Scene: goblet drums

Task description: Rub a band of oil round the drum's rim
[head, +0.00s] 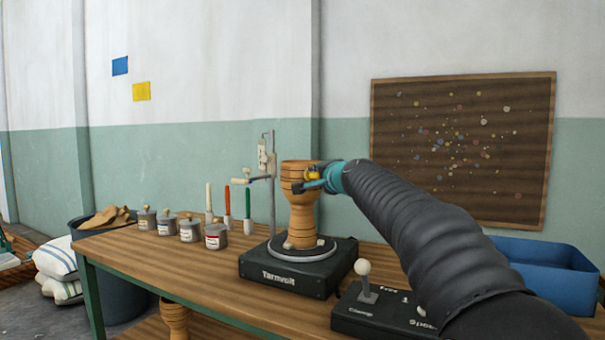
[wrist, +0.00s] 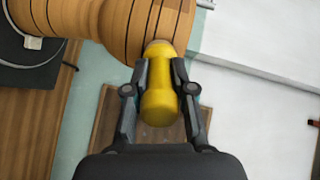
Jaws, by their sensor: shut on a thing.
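The goblet drum (head: 302,205) stands upright on the round turntable of the black Tarmvolt machine (head: 290,273). It is light wood with dark lines round its upper part. My gripper (head: 312,181) is at the right side of the drum's upper part. In the wrist view my gripper (wrist: 158,90) is shut on a yellow handle (wrist: 158,105). The handle's pale tip (wrist: 158,45) meets or nearly meets the drum's side (wrist: 140,22) by the dark lines; I cannot tell if it touches.
A metal stand (head: 271,185) rises behind the drum. Several tins (head: 190,230) and upright coloured tools (head: 227,205) stand to the left. A control box (head: 375,310) with a lever is in front at right, partly behind my arm. A blue bin (head: 550,275) is at far right.

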